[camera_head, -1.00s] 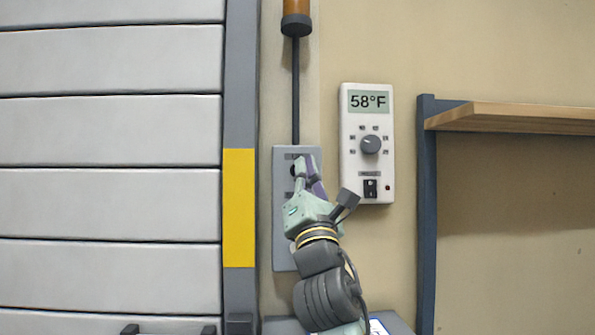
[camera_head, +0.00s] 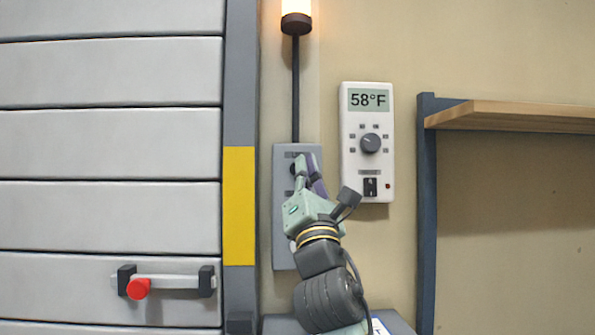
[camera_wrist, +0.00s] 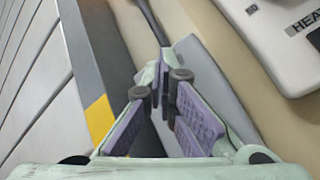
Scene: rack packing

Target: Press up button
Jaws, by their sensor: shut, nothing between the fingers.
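The grey button panel (camera_head: 283,235) is on the wall between the door frame and the thermostat. My gripper (camera_head: 303,164) is at the upper part of this panel, over its top button, and hides most of it. In the wrist view my gripper (camera_wrist: 160,92) has its fingertips close together with nothing held, against the grey panel (camera_wrist: 200,62). Whether the tips touch the button cannot be seen. The lamp (camera_head: 296,10) above the panel is glowing. The grey slatted door (camera_head: 110,155) at left shows a handle with a red knob (camera_head: 138,289) low on it.
A white thermostat (camera_head: 367,110) reading 58°F is just right of the panel. A wooden shelf (camera_head: 520,115) on a blue post (camera_head: 427,200) stands at the right. A yellow band (camera_head: 239,205) marks the door frame.

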